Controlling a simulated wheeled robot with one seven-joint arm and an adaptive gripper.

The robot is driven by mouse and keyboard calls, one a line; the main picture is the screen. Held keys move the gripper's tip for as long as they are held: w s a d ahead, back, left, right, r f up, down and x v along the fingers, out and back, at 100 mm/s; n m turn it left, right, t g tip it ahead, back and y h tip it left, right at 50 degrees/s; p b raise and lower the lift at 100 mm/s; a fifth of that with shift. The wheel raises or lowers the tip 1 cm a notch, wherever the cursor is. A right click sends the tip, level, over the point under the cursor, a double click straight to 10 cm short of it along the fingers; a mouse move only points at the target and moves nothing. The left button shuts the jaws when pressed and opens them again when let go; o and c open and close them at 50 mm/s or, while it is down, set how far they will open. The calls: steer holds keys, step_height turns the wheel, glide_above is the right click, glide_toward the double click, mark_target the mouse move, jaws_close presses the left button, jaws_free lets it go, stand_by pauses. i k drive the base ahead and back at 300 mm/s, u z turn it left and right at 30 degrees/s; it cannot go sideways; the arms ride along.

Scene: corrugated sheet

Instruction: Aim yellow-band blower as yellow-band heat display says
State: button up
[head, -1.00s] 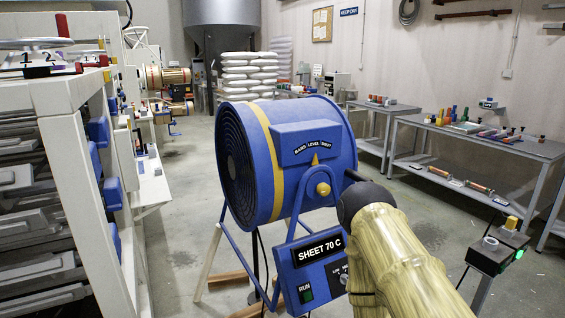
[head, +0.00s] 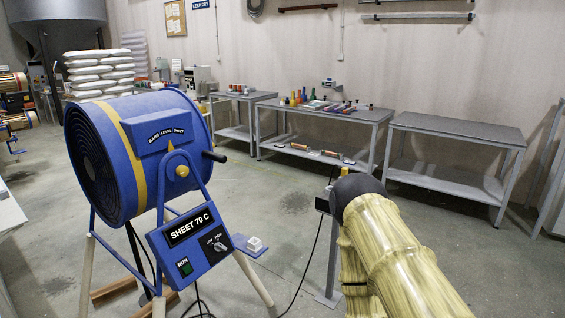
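The blue blower (head: 100,135) with a yellow band (head: 131,150) stands on a blue and pale-legged stand at left in the head view. Its drum faces left, and a black handle (head: 215,156) sticks out to the right. A curved scale plate (head: 168,132) reads "BARS", "LEVEL" and a third word too small to be sure of. A yellow pointer (head: 170,147) sits below about the middle word. The display (head: 190,227) on the blower's control box reads "SHEET 70 C". My arm comes in at lower right; my gripper is out of view.
A post (head: 330,265) with a small box stands partly behind my arm, and a cable runs along the floor. Grey benches stand along the back wall, one bare (head: 455,130), one with bottles and tools (head: 330,112). Floor between blower and benches is largely clear.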

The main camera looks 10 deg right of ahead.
mark_target(117, 147)
steer(key=z, duration=0.7)
steer(key=i, duration=0.7)
steer(key=u, duration=0.4)
